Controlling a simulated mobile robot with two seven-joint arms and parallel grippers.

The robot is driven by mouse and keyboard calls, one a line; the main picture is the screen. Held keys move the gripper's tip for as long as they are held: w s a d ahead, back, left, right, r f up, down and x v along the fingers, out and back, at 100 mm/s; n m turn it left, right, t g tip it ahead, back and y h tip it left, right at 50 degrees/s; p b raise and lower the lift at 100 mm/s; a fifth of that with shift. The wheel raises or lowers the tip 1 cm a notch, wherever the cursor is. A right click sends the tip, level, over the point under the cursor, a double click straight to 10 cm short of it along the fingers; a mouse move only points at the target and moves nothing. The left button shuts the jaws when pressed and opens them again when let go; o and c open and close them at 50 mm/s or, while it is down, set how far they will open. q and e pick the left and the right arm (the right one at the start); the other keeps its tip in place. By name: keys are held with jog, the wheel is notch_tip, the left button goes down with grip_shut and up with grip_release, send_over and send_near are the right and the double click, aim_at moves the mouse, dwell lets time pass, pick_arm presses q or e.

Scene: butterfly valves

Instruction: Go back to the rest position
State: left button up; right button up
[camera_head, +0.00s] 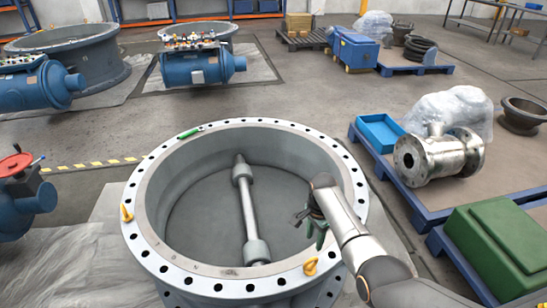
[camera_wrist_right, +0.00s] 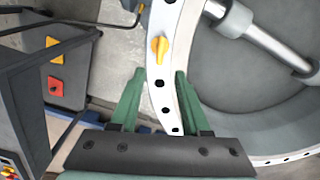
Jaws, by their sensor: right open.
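My right gripper (camera_head: 312,229) is above the near right part of a large grey butterfly valve ring (camera_head: 152,262) on the floor. In the wrist view the two green fingers of the right gripper (camera_wrist_right: 160,76) are apart with nothing held between them. The white bolted flange (camera_wrist_right: 176,20) of the ring shows beyond and between them. A yellow eye fitting (camera_head: 311,267) sits on the flange near the gripper; it also shows in the wrist view (camera_wrist_right: 159,47). My left gripper is in neither view.
A shaft (camera_head: 248,208) crosses inside the ring. At right are a blue pallet (camera_head: 398,190) with a metal pipe fitting (camera_head: 440,156) and a blue tray (camera_head: 380,131), and a green box (camera_head: 497,240). Blue actuators (camera_head: 196,69) stand behind. Bare floor (camera_head: 300,95) lies beyond the ring.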

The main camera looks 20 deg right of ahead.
jog(key=shift+s+f, duration=0.1)
jog(key=s+f+n+t+p, duration=0.1)
jog(key=s+f+n+t, duration=0.4)
jog(key=s+f+n, duration=0.5)
jog(key=s+a+r+n+t+y, duration=0.1)
jog(key=s+a+r+n+t, duration=0.1)
jog(key=s, duration=0.6)
jog(key=s+a+r+n+t+y+p, duration=0.1)
jog(key=s+a+r+n+t, duration=0.1)
jog(key=s+a+r+n, duration=0.3)
jog(key=s+a+r, duration=0.2)
jog(key=s, duration=0.1)
jog(key=shift+r+p, duration=0.2)
jog(key=shift+p, duration=0.1)
